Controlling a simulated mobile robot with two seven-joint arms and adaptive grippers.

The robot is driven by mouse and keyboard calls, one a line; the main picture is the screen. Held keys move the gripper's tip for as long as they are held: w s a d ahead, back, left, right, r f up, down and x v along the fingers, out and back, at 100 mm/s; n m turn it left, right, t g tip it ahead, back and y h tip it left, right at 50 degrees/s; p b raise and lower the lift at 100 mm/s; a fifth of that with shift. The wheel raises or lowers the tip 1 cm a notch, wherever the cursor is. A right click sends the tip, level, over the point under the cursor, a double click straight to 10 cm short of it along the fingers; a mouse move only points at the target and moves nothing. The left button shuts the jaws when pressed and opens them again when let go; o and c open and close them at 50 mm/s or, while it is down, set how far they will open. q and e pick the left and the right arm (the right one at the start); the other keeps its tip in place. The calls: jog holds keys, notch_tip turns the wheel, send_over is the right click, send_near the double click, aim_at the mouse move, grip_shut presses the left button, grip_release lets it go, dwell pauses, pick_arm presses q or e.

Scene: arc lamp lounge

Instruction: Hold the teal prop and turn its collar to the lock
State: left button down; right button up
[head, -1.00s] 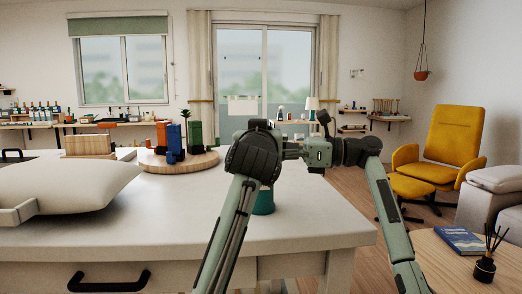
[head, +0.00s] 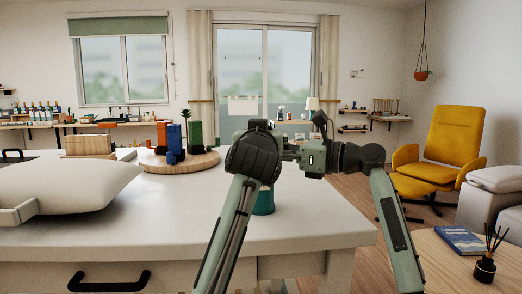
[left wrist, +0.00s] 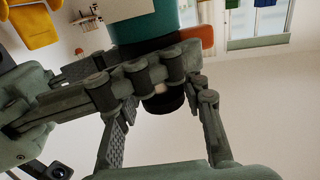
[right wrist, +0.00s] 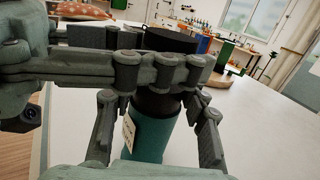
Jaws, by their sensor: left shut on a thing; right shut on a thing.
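The teal prop (head: 264,201) stands upright at the near right of the pale table, its lower body showing below my left wrist. My left gripper (left wrist: 160,90) is shut on the prop; in the left wrist view, its teal body (left wrist: 140,30) is at the top and a dark end (left wrist: 165,104) below the finger links. My right gripper (right wrist: 158,75) is also shut on the prop. In the right wrist view, the teal body (right wrist: 150,138) has a pale label and a black collar (right wrist: 155,104) above it. Links hide the exact contacts and any lock mark.
A round wooden board (head: 178,161) with red, blue and green objects lies farther back on the table (head: 150,215). A side table (head: 440,255) with a book and reed diffuser is at right.

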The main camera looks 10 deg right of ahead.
jog(key=shift+f+m+t+h, duration=0.1)
jog(key=shift+m+t+h, duration=1.05)
jog(key=shift+t, duration=0.35)
jog(key=o, duration=1.2)
jog(key=v, duration=1.2)
jog(key=shift+a, duration=0.1)
